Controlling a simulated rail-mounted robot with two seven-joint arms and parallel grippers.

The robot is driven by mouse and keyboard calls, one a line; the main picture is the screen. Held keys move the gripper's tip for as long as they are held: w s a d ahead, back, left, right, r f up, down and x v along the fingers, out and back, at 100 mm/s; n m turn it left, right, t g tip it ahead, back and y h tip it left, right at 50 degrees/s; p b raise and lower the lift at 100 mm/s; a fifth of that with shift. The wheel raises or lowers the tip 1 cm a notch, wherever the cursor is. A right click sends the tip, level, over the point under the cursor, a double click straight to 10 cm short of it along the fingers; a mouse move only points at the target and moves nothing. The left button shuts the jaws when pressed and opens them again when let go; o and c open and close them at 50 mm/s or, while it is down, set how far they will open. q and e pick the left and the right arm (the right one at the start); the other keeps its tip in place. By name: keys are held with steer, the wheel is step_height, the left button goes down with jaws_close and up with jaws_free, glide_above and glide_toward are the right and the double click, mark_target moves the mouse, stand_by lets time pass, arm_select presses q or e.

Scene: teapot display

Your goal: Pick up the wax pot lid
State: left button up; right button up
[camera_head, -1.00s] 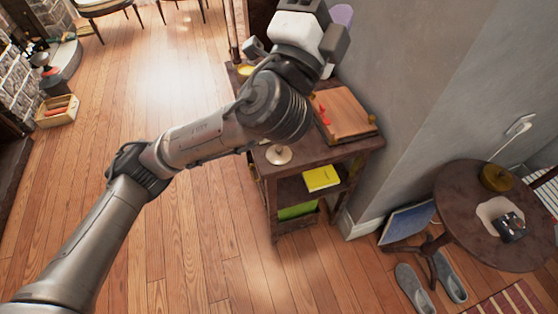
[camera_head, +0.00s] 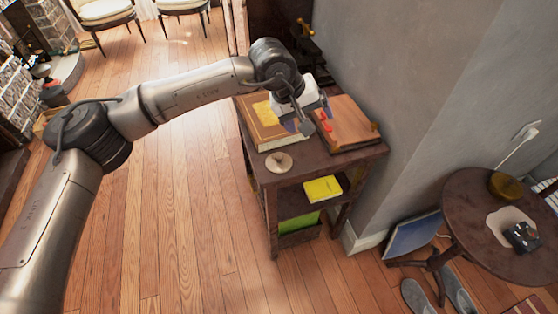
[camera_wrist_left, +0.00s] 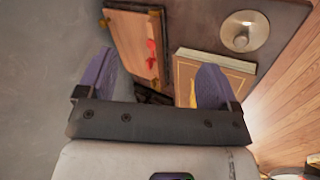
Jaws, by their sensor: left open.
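A pale round lid-like disc (camera_head: 279,162) with a small knob lies flat near the front left corner of the small wooden stand; I take it for the wax pot lid. It also shows at the top right of the left wrist view (camera_wrist_left: 243,33). My left gripper (camera_head: 309,117) is open and empty. It points down over the stand's top, behind and to the right of the lid, clear of it. In the left wrist view its two purple fingers (camera_wrist_left: 155,65) are spread wide, with nothing between them.
A large book (camera_head: 262,125) lies behind the lid. A wooden board or box (camera_head: 346,122) with red items lies to its right. A yellow book (camera_head: 322,189) is on the shelf below. The grey wall (camera_head: 400,90) borders the stand. A round table (camera_head: 465,210) stands right.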

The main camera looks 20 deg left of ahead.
mark_target(279, 156)
arm_select(q)
steer(key=s+a+f+m+g+y, duration=0.2)
steer(key=a+f+m+y, duration=0.1)
steer(key=a+m+y, duration=0.3)
steer(key=shift+h, duration=0.7)
steer(key=f+b, duration=0.1)
steer(key=f, duration=0.1)
steer(key=f+b, duration=0.1)
steer(key=f, duration=0.2)
steer(key=f+b, duration=0.1)
steer(key=f, duration=0.2)
steer(key=shift+w+a+b, duration=0.3)
steer(key=shift+w+b, duration=0.05)
steer(key=shift+b, duration=0.05)
step_height(279, 156, down, 5)
steer(key=b, duration=0.3)
steer(key=shift+w+f+b, duration=0.1)
steer(key=shift+b, duration=0.25)
steer(key=c, duration=0.6)
